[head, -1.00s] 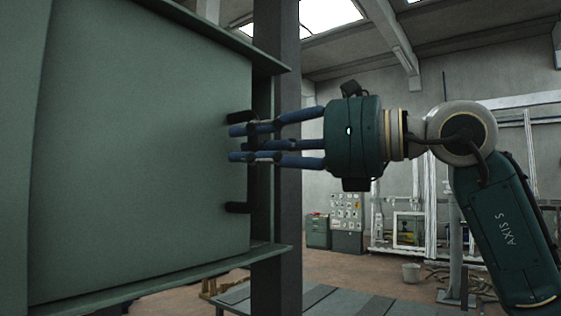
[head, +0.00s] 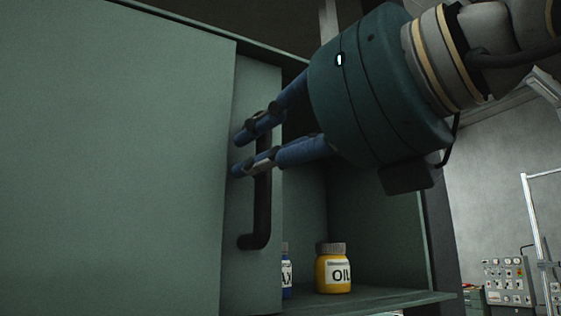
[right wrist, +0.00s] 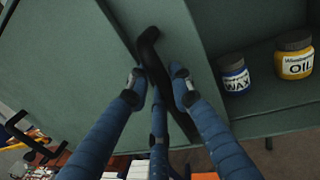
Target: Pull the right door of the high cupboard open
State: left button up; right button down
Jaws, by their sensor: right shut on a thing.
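The right door (head: 232,270) of the grey-green high cupboard stands partly open, with the inside showing to its right. Its black bar handle (head: 262,205) runs upright near the door's right edge in the head view; it also shows in the right wrist view (right wrist: 155,65). My right gripper (head: 238,153) comes from the upper right and is shut on the upper part of this handle. In the right wrist view its blue fingers (right wrist: 157,88) lie on both sides of the bar. A broad flat panel (head: 110,150) fills the left. My left gripper is not in view.
Inside the cupboard, a yellow oil jar (head: 334,272) and a blue wax jar (head: 286,275) stand on the bottom shelf (head: 385,301). The door partly hides the wax jar. A control panel (head: 508,282) stands far off at the right.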

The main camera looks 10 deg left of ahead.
jog(key=c, duration=1.6)
grip_release()
jog(key=shift+o, duration=0.2)
jog(key=v, duration=1.2)
